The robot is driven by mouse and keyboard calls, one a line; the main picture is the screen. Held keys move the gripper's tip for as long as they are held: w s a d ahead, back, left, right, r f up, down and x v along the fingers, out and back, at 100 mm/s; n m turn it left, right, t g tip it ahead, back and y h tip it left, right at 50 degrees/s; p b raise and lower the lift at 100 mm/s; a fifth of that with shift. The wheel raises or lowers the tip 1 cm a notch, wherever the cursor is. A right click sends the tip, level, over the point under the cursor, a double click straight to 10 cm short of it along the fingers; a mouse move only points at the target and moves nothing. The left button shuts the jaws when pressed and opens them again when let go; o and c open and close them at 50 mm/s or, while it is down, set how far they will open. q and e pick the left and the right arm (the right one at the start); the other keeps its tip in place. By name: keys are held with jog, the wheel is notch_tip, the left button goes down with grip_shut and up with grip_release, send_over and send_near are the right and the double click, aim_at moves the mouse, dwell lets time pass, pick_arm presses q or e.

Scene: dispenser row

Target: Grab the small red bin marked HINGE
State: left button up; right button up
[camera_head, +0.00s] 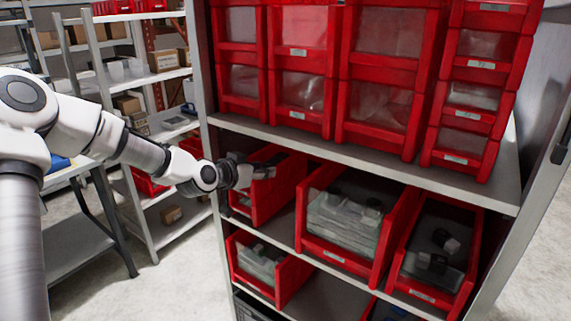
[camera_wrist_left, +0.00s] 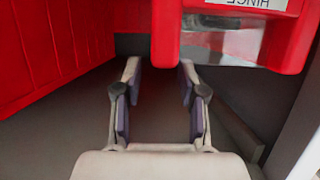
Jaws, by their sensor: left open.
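A small red bin marked HINGE (camera_wrist_left: 295,35) is at the upper right of the left wrist view, its white label upside down and cut by the top edge. Its red side edge comes down between and beyond the fingertips. My left gripper (camera_wrist_left: 158,68) is open, with nothing between its fingers. In the head view my left gripper (camera_head: 268,171) is at the left red bin (camera_head: 290,185) on the middle shelf and hides part of it. I cannot read that bin's label there. My right gripper is out of view.
A red wall (camera_wrist_left: 55,50) fills the left of the wrist view. More open red bins stand to the right, including a large one (camera_head: 335,255), and another below (camera_head: 285,285). Stacked red drawers (camera_head: 380,70) are above the shelf board. A grey post (camera_head: 198,60) is left.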

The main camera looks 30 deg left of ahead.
aim_at(280, 164)
pick_arm(q)
jog(key=shift+w, duration=0.5)
jog(key=shift+w+f, duration=0.1)
jog(key=shift+w, duration=0.55)
jog(key=shift+w+d+p, duration=0.1)
jog(key=shift+w+p, duration=0.1)
jog(key=shift+p, duration=0.2)
jog(key=w+p, duration=0.2)
jog(key=shift+w+d+f, duration=0.1)
jog(key=shift+w+d, duration=0.1)
jog(key=shift+w, duration=0.2)
jog(key=x, duration=0.3)
jog(key=shift+s+f, duration=0.15)
jog(key=shift+f, duration=0.1)
jog(key=shift+s+r, duration=0.1)
jog(key=shift+s+a, duration=0.1)
jog(key=shift+s, duration=0.05)
jog(key=c, duration=0.4)
jog(key=shift+s+r, duration=0.1)
grip_shut()
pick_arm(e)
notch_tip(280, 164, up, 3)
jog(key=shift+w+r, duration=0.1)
